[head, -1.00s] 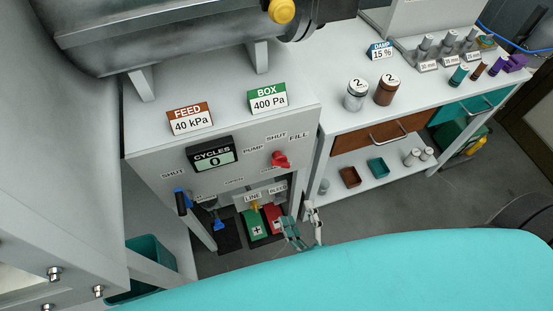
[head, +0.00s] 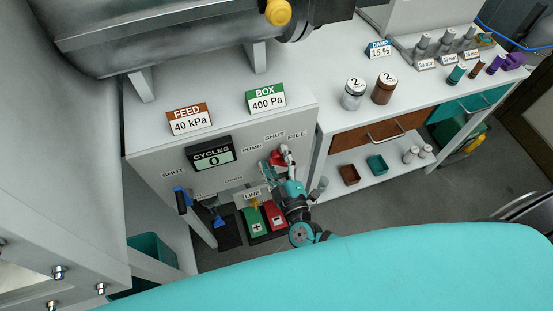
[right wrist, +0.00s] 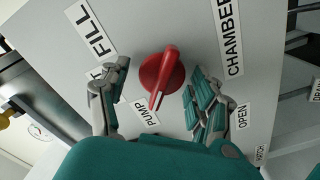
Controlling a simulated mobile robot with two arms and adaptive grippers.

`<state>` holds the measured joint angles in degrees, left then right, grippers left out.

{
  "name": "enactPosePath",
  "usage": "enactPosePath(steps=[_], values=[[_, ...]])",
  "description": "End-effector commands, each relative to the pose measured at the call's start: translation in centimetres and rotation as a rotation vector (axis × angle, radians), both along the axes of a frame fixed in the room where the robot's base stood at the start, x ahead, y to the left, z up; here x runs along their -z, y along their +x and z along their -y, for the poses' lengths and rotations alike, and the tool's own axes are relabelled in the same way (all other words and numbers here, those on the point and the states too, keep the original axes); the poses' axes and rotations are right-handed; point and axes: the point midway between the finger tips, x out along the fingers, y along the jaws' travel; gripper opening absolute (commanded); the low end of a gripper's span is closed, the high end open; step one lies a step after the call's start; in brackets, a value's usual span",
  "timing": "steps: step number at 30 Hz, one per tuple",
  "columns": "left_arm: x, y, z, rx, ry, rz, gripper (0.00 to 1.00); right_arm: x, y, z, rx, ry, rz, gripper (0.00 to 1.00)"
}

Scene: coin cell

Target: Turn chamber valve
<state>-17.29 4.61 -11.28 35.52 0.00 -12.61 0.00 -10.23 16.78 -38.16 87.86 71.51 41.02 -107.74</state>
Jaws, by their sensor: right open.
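The chamber valve is a red knob with a bar handle (right wrist: 162,75) on the grey front panel. In the right wrist view the narrow end of its handle points toward the PUMP label (right wrist: 147,114). The CHAMBER label (right wrist: 232,38) is on the other side. In the head view the knob (head: 284,150) is partly hidden by my right gripper (head: 277,165). My right gripper (right wrist: 158,78) is open, with one finger on each side of the knob. Gaps show between the fingers and the knob. My left gripper is out of view.
A blue handle (head: 181,200) sticks out at the panel's left. The CYCLES display (head: 210,154) reads 0. Below the panel are a green pedal (head: 254,222) and a red pedal (head: 273,214). A side bench (head: 335,112) with jars stands to the right.

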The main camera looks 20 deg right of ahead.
Motion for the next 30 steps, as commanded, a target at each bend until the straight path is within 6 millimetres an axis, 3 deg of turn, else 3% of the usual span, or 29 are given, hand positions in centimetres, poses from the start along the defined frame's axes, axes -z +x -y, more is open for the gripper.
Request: enactPosePath(steps=[7, 18, 30], values=[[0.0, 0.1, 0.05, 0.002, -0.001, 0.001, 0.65, 0.04, 0.01, -0.02, -0.001, 0.0, -0.001, 0.61], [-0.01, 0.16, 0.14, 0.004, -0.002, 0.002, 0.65, 0.03, -0.02, -0.01, -0.001, 0.0, -0.001, 0.13], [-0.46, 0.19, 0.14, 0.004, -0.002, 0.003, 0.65, -0.06, -0.06, 0.01, 0.0, 0.072, -0.005, 0.11]])
